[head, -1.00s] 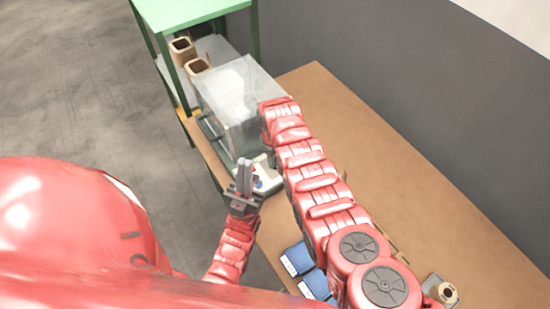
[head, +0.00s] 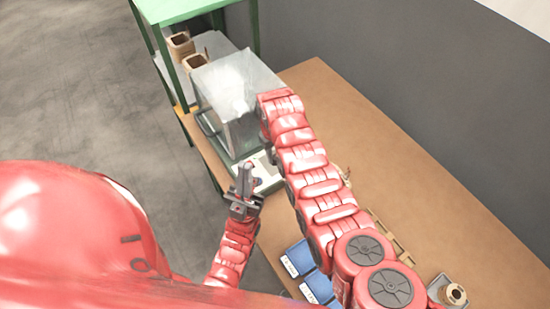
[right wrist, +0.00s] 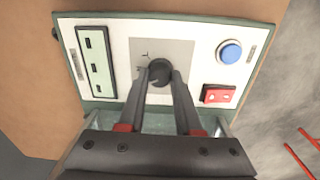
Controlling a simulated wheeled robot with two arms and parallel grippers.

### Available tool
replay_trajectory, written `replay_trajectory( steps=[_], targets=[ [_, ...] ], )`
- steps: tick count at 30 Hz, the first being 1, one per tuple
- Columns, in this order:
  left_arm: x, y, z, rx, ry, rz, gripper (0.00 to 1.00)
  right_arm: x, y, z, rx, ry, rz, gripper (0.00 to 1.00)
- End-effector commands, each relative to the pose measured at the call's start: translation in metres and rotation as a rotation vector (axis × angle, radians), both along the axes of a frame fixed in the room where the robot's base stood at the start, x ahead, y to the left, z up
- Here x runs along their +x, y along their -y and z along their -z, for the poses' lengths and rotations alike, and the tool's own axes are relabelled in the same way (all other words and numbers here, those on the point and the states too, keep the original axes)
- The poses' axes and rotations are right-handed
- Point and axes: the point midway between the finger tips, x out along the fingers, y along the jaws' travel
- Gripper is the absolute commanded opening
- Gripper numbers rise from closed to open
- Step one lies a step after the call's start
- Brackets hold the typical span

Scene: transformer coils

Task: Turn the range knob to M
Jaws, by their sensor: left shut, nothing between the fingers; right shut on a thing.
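The range knob (right wrist: 158,70) is a round black knob on a grey plate in the middle of a white control panel (right wrist: 200,62). My right gripper (right wrist: 160,77) is shut on it, one finger on each side. Small marks show on the plate at the knob's upper left, too small to read surely; the knob's pointer is hidden. In the head view the panel (head: 268,181) is partly covered by my arms, and my right gripper is hidden. My left gripper (head: 247,167) is shut and empty, pointing up, in front of the panel in the picture.
The panel has a blue button (right wrist: 229,52), a red switch (right wrist: 219,94) and a slotted green-framed strip (right wrist: 96,64). A clear box (head: 225,85) stands behind it. Blue bins (head: 298,258) and a coil (head: 455,294) lie nearer. The brown table (head: 370,150) is clear at right.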

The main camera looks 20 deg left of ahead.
Motion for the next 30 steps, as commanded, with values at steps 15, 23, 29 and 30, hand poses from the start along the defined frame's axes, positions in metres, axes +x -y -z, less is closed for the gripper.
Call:
replay_trajectory(
  steps=[15, 23, 29, 30],
  targets=[
    [0.0, 0.0, 0.048, 0.0, 0.0, 0.0, 0.0, 0.0, 0.0, 0.004, -0.001, -0.001, 0.336, 0.0],
    [0.0, 0.0, 0.054, 0.0, 0.0, 0.0, 0.0, 0.0, 0.0, 0.002, -0.001, -0.001, 0.395, 0.0],
    [0.0, 0.0, 0.054, 0.0, 0.0, 0.0, 0.0, 0.0, 0.0, 0.001, -0.002, -0.002, 0.402, 0.0],
    [0.0, 0.0, 0.054, 0.0, 0.0, 0.0, 0.0, 0.0, 0.0, 0.001, -0.002, -0.002, 0.402, 0.0]
  ],
)
